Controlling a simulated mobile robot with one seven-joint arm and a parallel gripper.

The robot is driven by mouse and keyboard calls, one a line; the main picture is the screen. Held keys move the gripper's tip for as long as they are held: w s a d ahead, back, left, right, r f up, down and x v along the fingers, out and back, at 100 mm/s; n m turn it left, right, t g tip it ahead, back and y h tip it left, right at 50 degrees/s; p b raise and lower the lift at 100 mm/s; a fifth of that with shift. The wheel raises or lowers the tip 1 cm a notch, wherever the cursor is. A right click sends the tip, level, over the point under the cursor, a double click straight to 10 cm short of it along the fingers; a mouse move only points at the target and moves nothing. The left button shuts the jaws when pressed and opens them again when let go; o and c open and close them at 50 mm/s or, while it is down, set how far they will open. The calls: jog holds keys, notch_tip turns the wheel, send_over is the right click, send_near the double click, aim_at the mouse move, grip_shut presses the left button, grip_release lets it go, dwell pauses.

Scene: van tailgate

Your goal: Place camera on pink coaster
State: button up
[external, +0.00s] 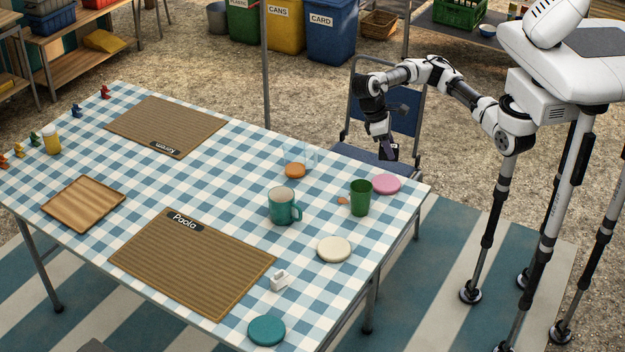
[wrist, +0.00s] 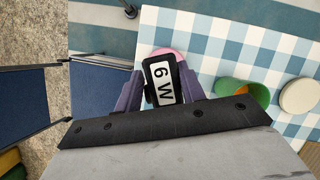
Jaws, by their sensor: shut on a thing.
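The pink coaster (external: 386,184) lies near the table's right corner, beside the green cup. In the wrist view only part of the pink coaster (wrist: 157,51) shows behind the held thing. My gripper (external: 383,139) is shut on a small black block, apparently the camera (external: 389,153), and holds it in the air above the coaster's area. In the wrist view the camera (wrist: 149,78) sits between the two purple-grey fingers of my gripper (wrist: 160,88). It bears a white label with black characters.
A green cup (external: 360,198) stands close to the coaster. A teal mug (external: 283,205), an orange coaster (external: 295,170), a cream coaster (external: 334,249) and a small white object (external: 280,280) are nearby. A blue folding chair (external: 395,110) stands behind the table edge.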

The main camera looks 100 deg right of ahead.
notch_tip(320, 180, down, 9)
dwell(0.4)
jog(key=shift+f, duration=0.15)
jog(key=o, duration=1.1)
jog(key=shift+c, duration=0.2)
jog(key=v, duration=1.2)
